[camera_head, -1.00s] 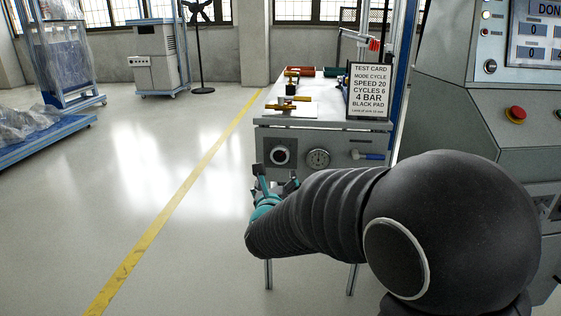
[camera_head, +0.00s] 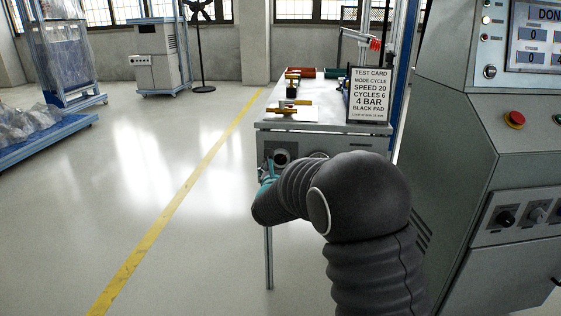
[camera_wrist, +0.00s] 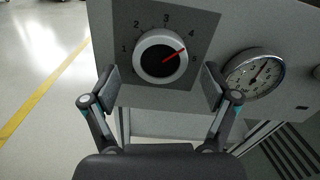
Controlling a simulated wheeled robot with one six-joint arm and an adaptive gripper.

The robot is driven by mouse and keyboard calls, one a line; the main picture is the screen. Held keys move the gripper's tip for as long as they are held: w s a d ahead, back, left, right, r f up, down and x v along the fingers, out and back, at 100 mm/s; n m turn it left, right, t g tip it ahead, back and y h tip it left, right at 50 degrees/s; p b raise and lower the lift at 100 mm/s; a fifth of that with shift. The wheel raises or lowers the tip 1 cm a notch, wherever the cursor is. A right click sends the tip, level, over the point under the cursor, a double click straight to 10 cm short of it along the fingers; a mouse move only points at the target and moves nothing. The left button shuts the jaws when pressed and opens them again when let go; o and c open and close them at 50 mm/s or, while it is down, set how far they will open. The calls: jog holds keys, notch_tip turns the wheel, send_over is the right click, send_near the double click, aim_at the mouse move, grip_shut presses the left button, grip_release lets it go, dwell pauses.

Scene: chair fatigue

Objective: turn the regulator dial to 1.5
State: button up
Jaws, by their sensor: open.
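The regulator dial (camera_wrist: 160,57) is a round knob with a white rim, a dark face and a red pointer, on a grey plate numbered around it. The pointer aims to the right and slightly up, a little clockwise of the 4. My gripper (camera_wrist: 161,80) is open, with one finger on each side of the dial's lower part; I cannot tell whether either touches it. In the head view the dial (camera_head: 281,157) is partly hidden behind my gripper (camera_head: 267,170) and arm.
A pressure gauge (camera_wrist: 254,74) sits just right of my right finger. The bench (camera_head: 340,128) carries a test card (camera_head: 369,95) and several small parts. A grey control console (camera_head: 450,130) stands at the right.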

jog(key=shift+w, duration=0.75)
jog(key=shift+c, duration=0.2)
jog(key=c, duration=1.1)
